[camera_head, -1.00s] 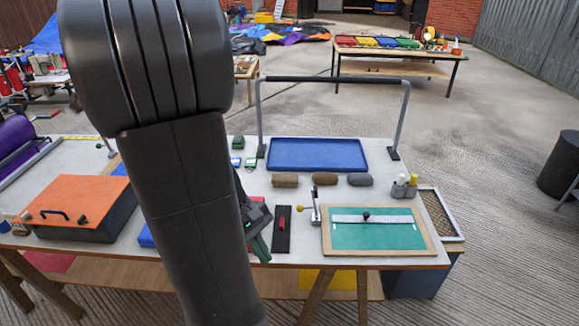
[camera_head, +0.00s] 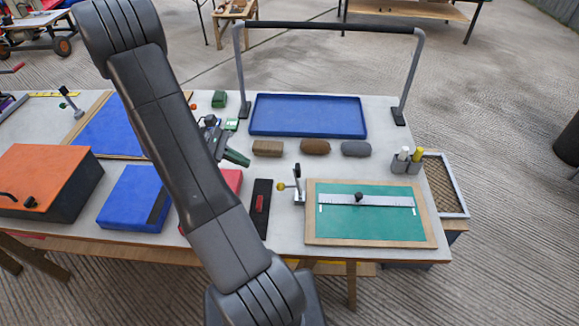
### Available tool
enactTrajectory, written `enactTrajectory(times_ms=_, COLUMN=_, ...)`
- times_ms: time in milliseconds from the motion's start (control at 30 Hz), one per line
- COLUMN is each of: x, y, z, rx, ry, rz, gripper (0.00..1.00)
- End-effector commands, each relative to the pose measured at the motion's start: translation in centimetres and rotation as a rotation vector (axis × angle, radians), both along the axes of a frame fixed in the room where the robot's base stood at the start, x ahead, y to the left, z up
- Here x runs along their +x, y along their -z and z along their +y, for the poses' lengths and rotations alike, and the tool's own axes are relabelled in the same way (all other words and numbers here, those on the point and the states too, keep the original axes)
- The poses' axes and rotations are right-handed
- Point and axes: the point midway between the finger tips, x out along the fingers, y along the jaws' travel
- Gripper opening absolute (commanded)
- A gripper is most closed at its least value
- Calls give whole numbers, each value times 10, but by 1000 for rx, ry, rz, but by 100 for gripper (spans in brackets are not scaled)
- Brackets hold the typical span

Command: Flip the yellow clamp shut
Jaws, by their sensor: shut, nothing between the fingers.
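The clamp (camera_head: 298,185) is a small metal piece standing at the left edge of the green framed board (camera_head: 370,240). Its yellow knob (camera_head: 281,187) sticks out to the left, and a dark tip shows at its top. The clamp is small in view, so its exact lever angle is hard to tell. My gripper (camera_head: 238,158) is shut and empty. It is above the table, behind and to the left of the clamp and clear of it. My arm hides part of the table to the left of the gripper.
A dark strip with a red handle (camera_head: 260,203) lies left of the clamp. Brown and grey blocks (camera_head: 315,147) lie behind it, before a blue tray (camera_head: 308,132) under a metal hoop (camera_head: 240,65). Another clamp-like lever (camera_head: 70,101) stands far left.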

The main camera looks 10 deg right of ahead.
Motion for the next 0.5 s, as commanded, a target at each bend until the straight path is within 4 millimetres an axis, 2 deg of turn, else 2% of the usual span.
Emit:
enactTrajectory(times_ms=333, x=0, y=1, z=-1, rx=-1, ry=-1, rz=2, gripper=0)
enactTrajectory(times_ms=500, x=-4, y=8, z=-12, rx=-3, ry=1, rz=5, gripper=0)
